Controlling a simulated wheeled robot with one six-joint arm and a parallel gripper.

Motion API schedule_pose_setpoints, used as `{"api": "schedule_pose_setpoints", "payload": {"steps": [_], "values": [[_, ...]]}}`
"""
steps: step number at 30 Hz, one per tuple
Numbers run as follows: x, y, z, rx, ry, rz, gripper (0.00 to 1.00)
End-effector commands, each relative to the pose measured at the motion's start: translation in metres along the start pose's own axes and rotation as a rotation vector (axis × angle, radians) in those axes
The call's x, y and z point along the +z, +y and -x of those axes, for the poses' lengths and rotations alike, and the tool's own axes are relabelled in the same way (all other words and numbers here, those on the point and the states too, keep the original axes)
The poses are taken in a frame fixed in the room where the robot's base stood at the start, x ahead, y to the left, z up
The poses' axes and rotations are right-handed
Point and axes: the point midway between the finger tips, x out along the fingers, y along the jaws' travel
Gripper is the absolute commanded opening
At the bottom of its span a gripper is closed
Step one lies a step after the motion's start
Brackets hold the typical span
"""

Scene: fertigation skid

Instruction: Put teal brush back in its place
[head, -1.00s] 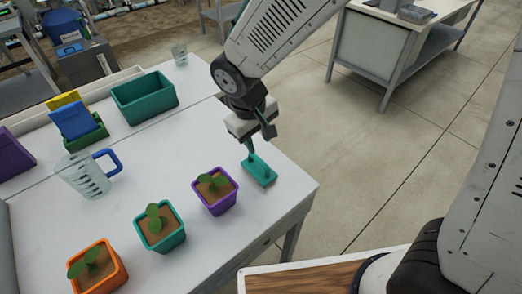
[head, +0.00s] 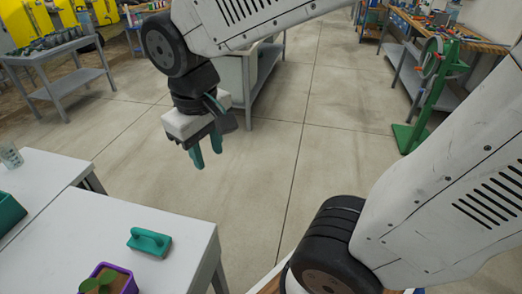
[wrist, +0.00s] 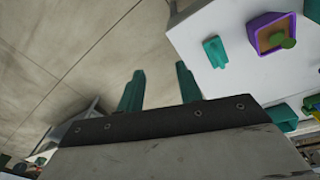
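The teal brush (head: 149,241), a flat block with a raised handle, lies on the white table near its right edge. It also shows on the white table in the wrist view (wrist: 215,52). My gripper (head: 207,152) is raised over the floor, beyond and to the right of the brush, clear of the table. In the wrist view my gripper (wrist: 160,83) has its two teal fingers apart with nothing between them. No place marked for the brush can be made out.
A purple pot (head: 108,279) with a seedling stands near the brush. Part of a teal bin (head: 8,212) and a clear cup (head: 10,155) show at the left. A green stand (head: 432,95) and a workbench (head: 455,32) are at the right. The floor between is open.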

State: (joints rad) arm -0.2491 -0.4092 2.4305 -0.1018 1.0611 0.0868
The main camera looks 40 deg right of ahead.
Motion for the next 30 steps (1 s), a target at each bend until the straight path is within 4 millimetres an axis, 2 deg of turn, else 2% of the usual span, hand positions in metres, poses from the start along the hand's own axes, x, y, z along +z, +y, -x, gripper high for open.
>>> {"api": "schedule_pose_setpoints", "payload": {"steps": [1, 3, 6, 10, 15, 30], "values": [[0.020, 0.013, 0.009, -0.010, 0.014, -0.050, 0.35], [0.044, 0.023, 0.016, -0.025, 0.021, -0.102, 0.35], [0.073, 0.031, 0.022, -0.043, 0.031, -0.160, 0.35], [0.095, 0.034, 0.025, -0.059, 0.038, -0.203, 0.35], [0.104, 0.035, 0.026, -0.064, 0.040, -0.217, 0.35], [0.103, 0.035, 0.026, -0.064, 0.040, -0.215, 0.35]]}}
